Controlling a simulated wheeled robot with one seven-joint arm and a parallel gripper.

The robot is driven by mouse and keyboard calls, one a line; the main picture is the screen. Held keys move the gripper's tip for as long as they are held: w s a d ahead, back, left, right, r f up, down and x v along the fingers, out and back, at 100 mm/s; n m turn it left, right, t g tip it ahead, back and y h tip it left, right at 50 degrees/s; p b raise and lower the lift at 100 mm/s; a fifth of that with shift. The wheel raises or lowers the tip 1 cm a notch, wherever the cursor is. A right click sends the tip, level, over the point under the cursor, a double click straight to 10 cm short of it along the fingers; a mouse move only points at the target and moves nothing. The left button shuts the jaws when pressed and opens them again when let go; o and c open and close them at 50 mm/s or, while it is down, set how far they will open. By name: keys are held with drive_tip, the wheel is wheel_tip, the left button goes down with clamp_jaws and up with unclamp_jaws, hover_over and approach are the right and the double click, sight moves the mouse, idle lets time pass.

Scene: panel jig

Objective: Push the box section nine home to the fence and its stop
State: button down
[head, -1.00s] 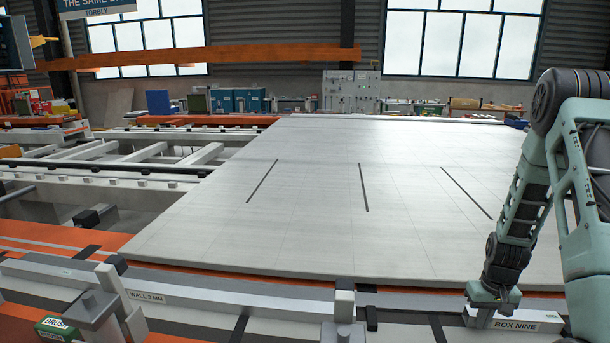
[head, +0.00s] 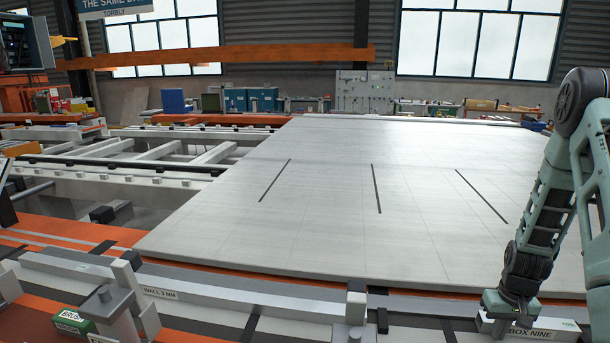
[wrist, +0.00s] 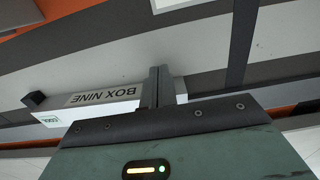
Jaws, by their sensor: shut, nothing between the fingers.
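Box section nine (head: 546,333) is a light grey bar with a "BOX NINE" label, at the bottom right of the head view. In the wrist view the box section (wrist: 100,96) appears upside down, with its label left of the fingers. My gripper (head: 512,316) is over the left part of the bar in the head view. In the wrist view my gripper (wrist: 159,80) is shut and empty, its dark fingers against or just in front of the bar; contact cannot be told. I cannot pick out the fence and the stop for certain.
A large pale panel (head: 330,200) fills the bench beyond. A bar labelled "WALL 3 MM" (head: 220,306) lies along the front left. An upright post (head: 356,306) stands left of the box section. A small dark block (wrist: 35,99) is near the bar's labelled end.

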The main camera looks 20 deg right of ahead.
wheel_tip(320, 180, up, 8)
drive_tip(key=p, duration=0.6)
drive_tip(key=shift+s, duration=0.15)
drive_tip(key=shift+a, duration=0.15)
idle(0.3)
